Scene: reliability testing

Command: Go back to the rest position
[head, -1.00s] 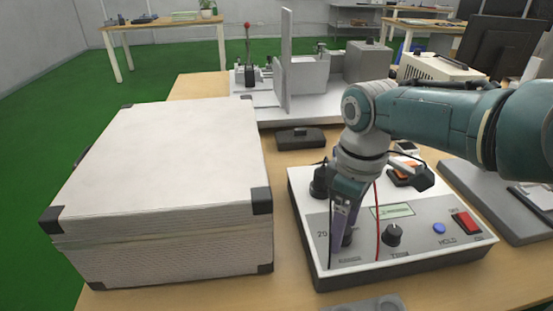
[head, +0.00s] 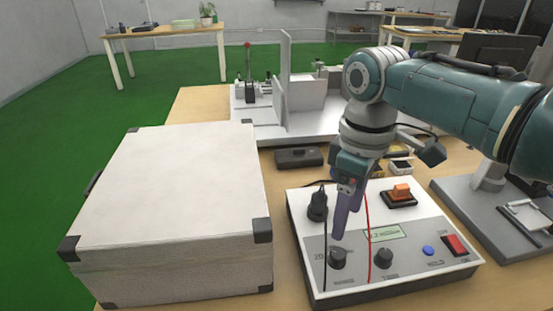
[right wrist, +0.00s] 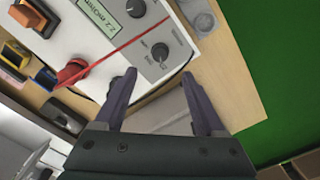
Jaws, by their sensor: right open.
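My right gripper (head: 345,225) hangs fingers-down over the left part of a white and grey tester box (head: 402,268). Its purple fingers end close to the left black knob (head: 337,258); in the head view I cannot tell the exact gap. In the right wrist view the two fingers (right wrist: 158,75) stand apart with nothing between them. The tester has a second black knob (head: 383,259), a green display (head: 385,233), a blue button (head: 428,250) and a red switch (head: 455,245). My left gripper is not in view.
A large white case (head: 170,190) with dark corners stands left of the tester. Behind are a small black box (head: 298,157) and a grey fixture (head: 300,95) with a red-tipped lever. A grey stand (head: 490,215) is at right. Red and black cables run over the tester.

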